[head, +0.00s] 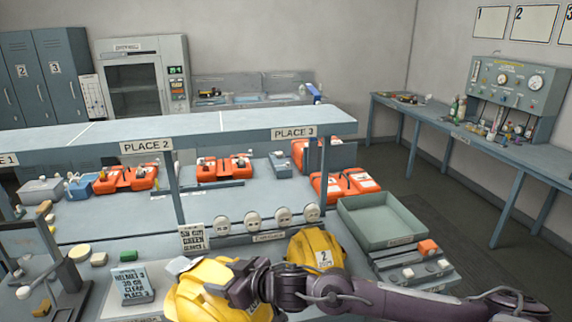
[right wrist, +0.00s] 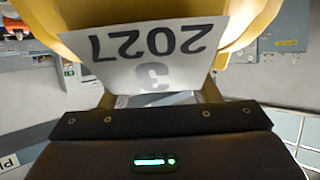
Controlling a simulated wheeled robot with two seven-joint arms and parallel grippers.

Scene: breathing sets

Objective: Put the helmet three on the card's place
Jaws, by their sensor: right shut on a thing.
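The yellow helmet three (head: 190,292) is at the bottom of the head view. In the right wrist view it fills the top (right wrist: 250,15), with a white label (right wrist: 155,55) reading 3 and 2027 upside down. My right gripper (head: 238,285) is shut on it; the fingertips are partly hidden by the label and shell. A card (head: 133,283) left of it reads HELMET 3, with PLACE 3 on its last line. The PLACE 3 sign (head: 294,132) is on the shelf's front edge, at the right end. My left gripper is not in view.
Yellow helmet two (head: 322,246) stands right beside my right arm. A grey-green tray (head: 385,218) is behind it to the right. Another card (head: 192,238) and several round white discs line the bench. Orange cases (head: 345,186) sit under the shelf, whose top (head: 190,125) is clear.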

